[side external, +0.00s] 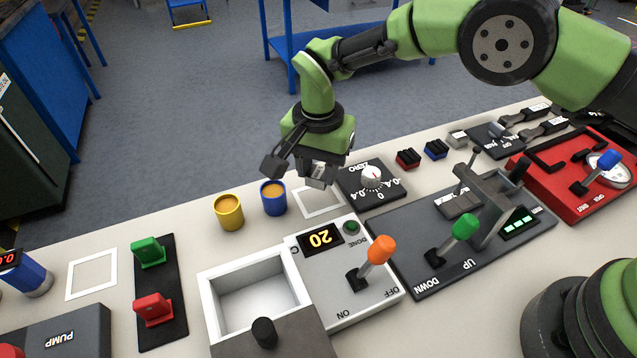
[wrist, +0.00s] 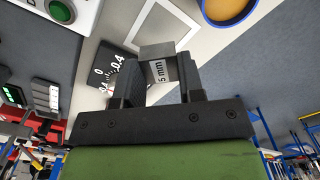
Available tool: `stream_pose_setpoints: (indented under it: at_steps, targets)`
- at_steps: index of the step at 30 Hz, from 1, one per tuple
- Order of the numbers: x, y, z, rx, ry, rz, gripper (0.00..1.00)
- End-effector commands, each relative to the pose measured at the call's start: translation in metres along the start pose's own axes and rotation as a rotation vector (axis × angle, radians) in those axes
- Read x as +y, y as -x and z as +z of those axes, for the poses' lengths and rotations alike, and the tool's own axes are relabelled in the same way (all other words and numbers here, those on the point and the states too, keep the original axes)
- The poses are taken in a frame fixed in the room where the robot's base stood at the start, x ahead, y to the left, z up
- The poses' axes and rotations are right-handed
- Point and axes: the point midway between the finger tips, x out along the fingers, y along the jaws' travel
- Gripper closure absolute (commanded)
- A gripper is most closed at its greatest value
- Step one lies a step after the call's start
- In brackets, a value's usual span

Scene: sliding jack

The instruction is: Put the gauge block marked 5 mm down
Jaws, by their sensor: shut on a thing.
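My gripper (side external: 314,172) is shut on the gauge block marked 5 mm (wrist: 158,70). The block is grey metal with a white "5 mm" label, held between the fingertips in the wrist view. In the side view my gripper hangs above the table, over the far edge of a white square outline (side external: 336,208) marked on the table. The outline also shows in the wrist view (wrist: 186,47), beyond the block. The block looks clear of the table in both views.
A blue cup (side external: 273,198) and a yellow cup (side external: 229,213) stand left of the outline. A dark dial panel (side external: 370,185) lies right of it. The white control box with an orange lever (side external: 378,250) is in front. The jack (side external: 485,205) stands further right.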

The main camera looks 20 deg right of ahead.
Motion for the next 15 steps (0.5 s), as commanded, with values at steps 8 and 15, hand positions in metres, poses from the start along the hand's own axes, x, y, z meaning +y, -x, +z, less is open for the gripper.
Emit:
stream_pose_setpoints:
  at_steps: [8,15]
  targets:
    - [0.001,-0.037,0.0,0.0,-0.001,0.001,0.93]
    - [0.0,-0.039,-0.001,0.001,-0.001,-0.002,0.93]
